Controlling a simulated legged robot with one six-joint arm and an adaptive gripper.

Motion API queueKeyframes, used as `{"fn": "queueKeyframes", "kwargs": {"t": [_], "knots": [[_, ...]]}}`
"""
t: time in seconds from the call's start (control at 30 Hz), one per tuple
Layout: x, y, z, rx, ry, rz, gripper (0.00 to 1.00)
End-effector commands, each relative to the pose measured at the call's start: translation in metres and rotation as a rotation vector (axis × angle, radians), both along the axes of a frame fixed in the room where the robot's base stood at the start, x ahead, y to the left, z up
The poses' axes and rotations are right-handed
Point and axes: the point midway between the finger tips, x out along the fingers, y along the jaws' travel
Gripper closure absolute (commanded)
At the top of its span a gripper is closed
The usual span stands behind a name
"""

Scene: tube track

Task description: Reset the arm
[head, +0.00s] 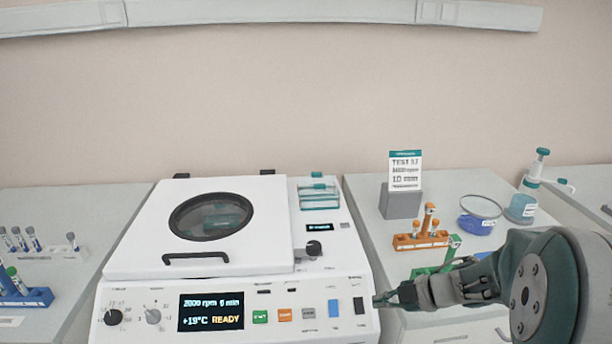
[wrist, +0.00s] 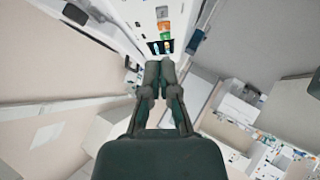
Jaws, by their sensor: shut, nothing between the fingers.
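My gripper (head: 384,300) is at the lower right of the head view, in front of the right part of the white centrifuge (head: 140,262). Its fingers point left, and its tip overlaps the panel's right edge in the picture; I cannot tell whether it touches. In the wrist view my gripper (wrist: 160,66) is shut, its fingertips together and nothing between them. The centrifuge lid is closed, and its display (head: 211,311) reads 2000 rpm, 6 min, +19°C, READY.
Right bench: an orange tube rack (head: 420,241), a green rack (head: 436,268) partly behind my arm, a sign (head: 405,170) on a grey block, a blue dish (head: 477,225) and a dispenser bottle (head: 521,208). Left bench: a white rack (head: 66,251) and a blue rack (head: 36,298) with tubes.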

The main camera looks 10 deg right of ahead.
Motion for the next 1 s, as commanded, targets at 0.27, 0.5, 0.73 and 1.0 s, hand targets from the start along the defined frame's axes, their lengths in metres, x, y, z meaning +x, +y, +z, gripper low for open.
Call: {"fn": "queueKeyframes", "kwargs": {"t": [0.27,0.5,0.73,1.0], "knots": [[0.051,-0.012,0.084,-0.113,-0.260,-0.505,1.00],[0.030,-0.037,0.141,-0.084,-0.291,-0.982,1.00],[-0.036,-0.037,0.151,0.034,-0.095,-1.354,1.00],[-0.133,0.017,0.124,0.190,0.365,-1.543,1.00]]}}
